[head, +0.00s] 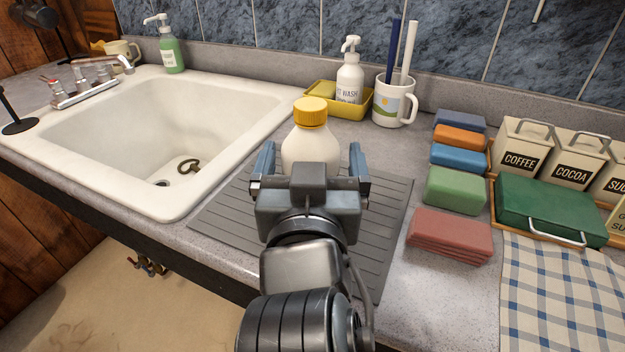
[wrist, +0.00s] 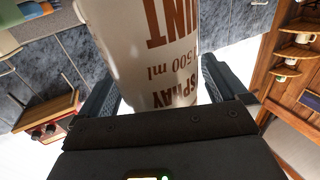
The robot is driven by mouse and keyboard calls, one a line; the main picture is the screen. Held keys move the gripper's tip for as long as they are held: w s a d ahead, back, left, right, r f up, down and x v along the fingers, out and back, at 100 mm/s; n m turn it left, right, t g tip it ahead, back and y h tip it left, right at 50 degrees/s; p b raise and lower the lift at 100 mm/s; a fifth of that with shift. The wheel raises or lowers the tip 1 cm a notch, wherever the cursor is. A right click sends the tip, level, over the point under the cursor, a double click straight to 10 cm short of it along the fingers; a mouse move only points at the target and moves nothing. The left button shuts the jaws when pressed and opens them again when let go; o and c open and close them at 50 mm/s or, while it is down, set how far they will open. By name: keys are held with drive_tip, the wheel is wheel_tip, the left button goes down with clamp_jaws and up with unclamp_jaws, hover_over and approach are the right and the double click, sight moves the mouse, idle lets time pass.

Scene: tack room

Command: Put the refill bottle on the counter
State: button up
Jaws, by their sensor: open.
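The refill bottle (head: 310,140) is white with a yellow screw cap and looks upright over the grey ribbed mat on the counter (head: 393,210). My gripper hides its lower part, so I cannot see its base. My gripper (head: 312,160) is open, one finger on each side of the bottle. It also shows in the wrist view (wrist: 160,100).
A white sink (head: 120,135) lies left of the grey mat (head: 230,215). Behind stand a pump bottle (head: 349,75) in a yellow tray and a mug (head: 394,103) with two sticks. Several sponges (head: 455,190), a green case (head: 548,210) and canisters (head: 521,146) fill the right side.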

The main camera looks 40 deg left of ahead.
drive_tip(key=shift+w+a, duration=0.25)
drive_tip(key=shift+c, duration=0.2)
drive_tip(key=c, duration=1.3)
drive_tip(key=shift+r, duration=0.1)
drive_tip(key=c, duration=0.3)
